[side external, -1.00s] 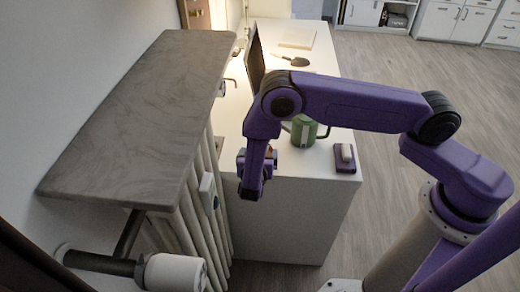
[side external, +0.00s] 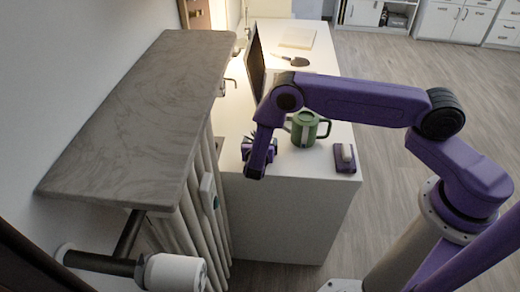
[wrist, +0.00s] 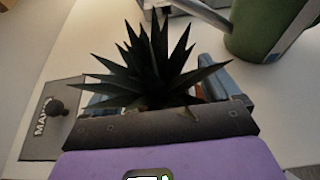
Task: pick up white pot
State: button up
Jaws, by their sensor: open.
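A dark green spiky plant (wrist: 150,65) stands right in front of my gripper in the wrist view. Its leaves spread over the space between the two bluish fingers. I cannot see the white pot; the leaves and my gripper hide what is under the plant. In the side view the plant (side external: 268,147) shows only as small dark spikes by my gripper (side external: 257,158) at the desk's near left corner. My gripper (wrist: 160,92) is open in the wrist view, with a finger to each side of the plant. Whether the fingers touch anything is hidden.
A purple block with a white top (side external: 345,157) sits near the right edge. A dark screen (side external: 254,65) stands behind. A grey shelf (side external: 145,115) is on the left.

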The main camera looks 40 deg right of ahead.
jog(key=shift+c, duration=0.3)
jog(key=c, duration=1.1)
jog(key=shift+r, duration=0.1)
